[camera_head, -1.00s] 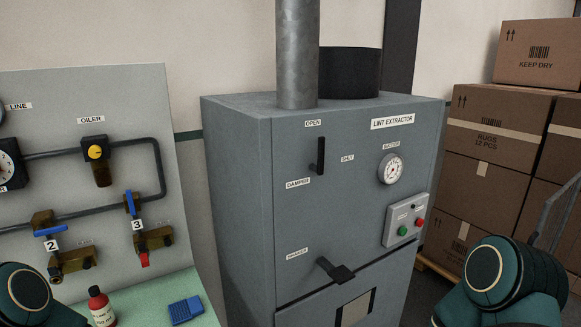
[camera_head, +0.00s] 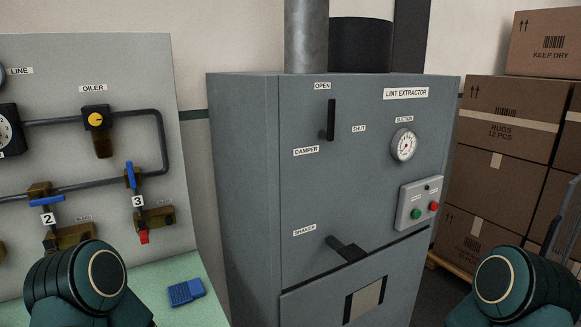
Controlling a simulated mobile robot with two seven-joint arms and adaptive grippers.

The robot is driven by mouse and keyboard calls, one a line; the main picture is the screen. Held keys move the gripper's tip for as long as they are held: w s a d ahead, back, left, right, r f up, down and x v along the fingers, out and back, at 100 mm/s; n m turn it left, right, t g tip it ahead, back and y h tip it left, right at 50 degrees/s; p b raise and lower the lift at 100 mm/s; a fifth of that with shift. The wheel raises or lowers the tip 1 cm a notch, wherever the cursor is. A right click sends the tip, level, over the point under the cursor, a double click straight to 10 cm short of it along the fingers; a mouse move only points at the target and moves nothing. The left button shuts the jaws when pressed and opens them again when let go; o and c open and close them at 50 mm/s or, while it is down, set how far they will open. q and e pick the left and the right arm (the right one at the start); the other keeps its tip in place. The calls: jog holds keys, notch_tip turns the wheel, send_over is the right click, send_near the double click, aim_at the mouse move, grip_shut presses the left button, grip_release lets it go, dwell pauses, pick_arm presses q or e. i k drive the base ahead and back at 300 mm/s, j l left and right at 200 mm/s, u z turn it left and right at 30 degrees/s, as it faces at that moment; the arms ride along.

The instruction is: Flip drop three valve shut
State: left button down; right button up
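The drop three valve (camera_head: 130,176) is on the grey pipe panel at left, above the tag marked 3. A brass fitting with a red end (camera_head: 144,237) sits below the tag. The drop two valve (camera_head: 46,201) is to its left, with its blue lever lying across the pipe. My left arm shows at lower left and my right arm at lower right, both as dark green joints. Neither gripper is in view.
A grey lint extractor cabinet (camera_head: 245,180) stands right of the panel, with a black damper handle (camera_head: 331,120) and shaker handle (camera_head: 347,249). A blue object (camera_head: 185,292) lies on the green bench top (camera_head: 205,312). Stacked cartons (camera_head: 505,122) stand at right.

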aim_at(133, 180)
jog(key=u, duration=1.1)
